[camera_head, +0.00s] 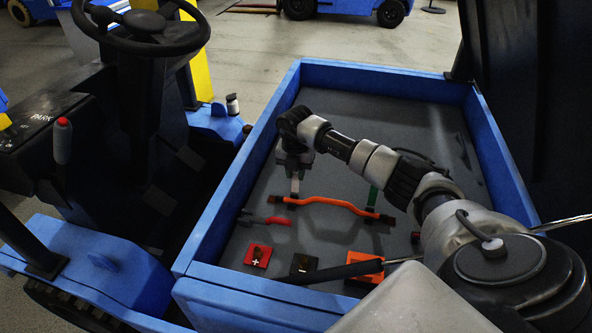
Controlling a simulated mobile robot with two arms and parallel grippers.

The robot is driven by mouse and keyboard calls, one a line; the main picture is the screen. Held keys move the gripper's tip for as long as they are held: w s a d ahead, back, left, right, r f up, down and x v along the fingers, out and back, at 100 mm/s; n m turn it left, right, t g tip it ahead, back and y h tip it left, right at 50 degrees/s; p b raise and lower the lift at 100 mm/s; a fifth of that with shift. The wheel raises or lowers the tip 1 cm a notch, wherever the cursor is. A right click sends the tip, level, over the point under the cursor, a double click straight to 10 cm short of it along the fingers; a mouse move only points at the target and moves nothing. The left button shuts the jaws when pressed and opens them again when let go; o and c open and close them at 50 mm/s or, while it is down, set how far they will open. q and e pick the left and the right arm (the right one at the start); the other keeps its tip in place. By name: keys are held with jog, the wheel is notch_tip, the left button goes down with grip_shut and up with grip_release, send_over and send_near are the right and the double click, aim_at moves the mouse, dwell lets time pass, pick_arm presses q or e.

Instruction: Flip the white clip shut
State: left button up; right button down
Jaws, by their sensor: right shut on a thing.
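My right gripper (294,170) reaches down from the right side over the blue-walled bed. It is shut on the upper part of the white clip (295,186), a narrow pale upright strip. The clip stands at the left end of an orange curved bar (331,203), which has dark ends and lies along the bed floor. The gripper hides the clip's top, and its exact angle is hard to tell. My left gripper is not in view.
A red-handled tool (275,221) lies left of the bar. A red block (258,256), a black block (303,264) and an orange block (366,266) sit near the front. Blue walls (239,176) enclose the bed. The bed's far floor is clear.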

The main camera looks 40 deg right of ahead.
aim_at(295, 187)
jog(key=shift+s+a+r+t+h, duration=0.1)
jog(key=shift+s+a+t+h, duration=0.35)
jog(key=shift+t+h, duration=0.2)
jog(key=shift+s+a+f+t+h, duration=0.2)
jog(key=shift+a+t+h, duration=0.15)
jog(key=shift+h, duration=0.2)
jog(key=b, duration=0.1)
jog(key=a+t+h+b, duration=0.1)
jog(key=shift+s+f+b, duration=0.2)
jog(key=shift+s+b, duration=0.1)
jog(key=shift+s, duration=0.05)
jog(key=shift+s+a+t+h+b, duration=0.35)
jog(key=shift+t+h+b, duration=0.35)
jog(key=shift+h+b, duration=0.3)
jog(key=shift+r, duration=0.1)
jog(key=c, duration=1)
grip_release()
jog(key=shift+o, duration=0.2)
